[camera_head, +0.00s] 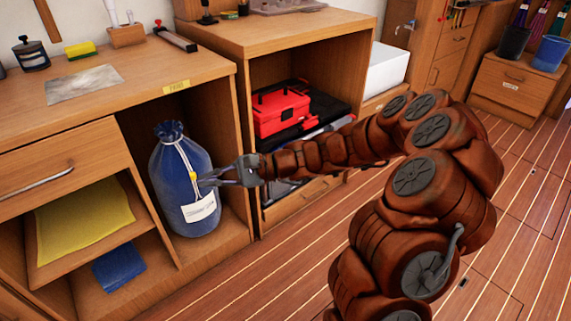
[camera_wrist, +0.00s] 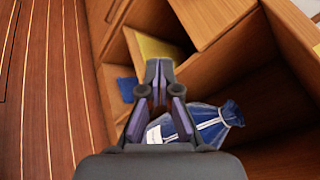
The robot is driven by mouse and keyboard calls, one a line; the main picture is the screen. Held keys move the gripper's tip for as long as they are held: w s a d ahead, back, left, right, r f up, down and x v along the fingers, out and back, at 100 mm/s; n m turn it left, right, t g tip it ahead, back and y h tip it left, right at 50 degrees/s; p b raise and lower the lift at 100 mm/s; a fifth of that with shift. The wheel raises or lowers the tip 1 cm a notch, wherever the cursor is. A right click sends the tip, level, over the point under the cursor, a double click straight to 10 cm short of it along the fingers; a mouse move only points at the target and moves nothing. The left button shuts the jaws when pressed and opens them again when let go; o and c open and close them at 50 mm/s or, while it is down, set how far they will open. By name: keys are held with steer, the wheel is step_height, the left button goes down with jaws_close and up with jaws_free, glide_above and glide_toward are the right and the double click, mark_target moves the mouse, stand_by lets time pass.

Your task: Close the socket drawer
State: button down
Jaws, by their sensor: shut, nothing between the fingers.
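I cannot read a label that marks the socket drawer. The left cabinet has a top wooden drawer (camera_head: 65,172) with a metal bar handle; its front also shows in the wrist view (camera_wrist: 215,18). A low drawer (camera_head: 300,203) with a handle sits in the middle cabinet, under the red toolbox and partly behind my arm. How far either stands out is hard to tell. My gripper (camera_head: 207,178) is shut and empty. It is in front of the blue tied bag (camera_head: 172,195), overlapping it in view; contact is unclear. Its fingers (camera_wrist: 159,72) point toward the left cabinet's shelves.
The bag stands in the left cabinet's open bay. A yellow cloth (camera_head: 85,215) and blue cloth (camera_head: 118,265) lie on shelves beside it. The red toolbox (camera_head: 280,110) sits in the middle cabinet. Plank floor (camera_head: 250,285) is clear in front.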

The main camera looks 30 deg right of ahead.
steer(key=w+d+f+m+t+h+b, duration=0.1)
steer(key=w+d+f+m+t+h, duration=0.1)
steer(key=w+d+f+m+t, duration=0.55)
steer(key=w+d+f+m+t+h+b, duration=0.2)
steer(key=w+d+m, duration=0.15)
steer(key=d, duration=0.65)
steer(key=d+f+m+t+h+b, duration=0.1)
steer(key=d+f+m+t+h, duration=0.2)
steer(key=d+f+m+h, duration=0.9)
steer(key=w+d+f+n+y+b, duration=0.1)
steer(key=w+n+y+b, duration=0.2)
steer(key=w, duration=0.9)
steer(key=shift+w+d+y+b, duration=0.35)
steer(key=shift+y+b, duration=0.25)
steer(key=shift+b, duration=0.8)
steer(key=shift+p+x, duration=0.45)
steer(key=shift+x, duration=0.85)
steer(key=shift+s, duration=0.1)
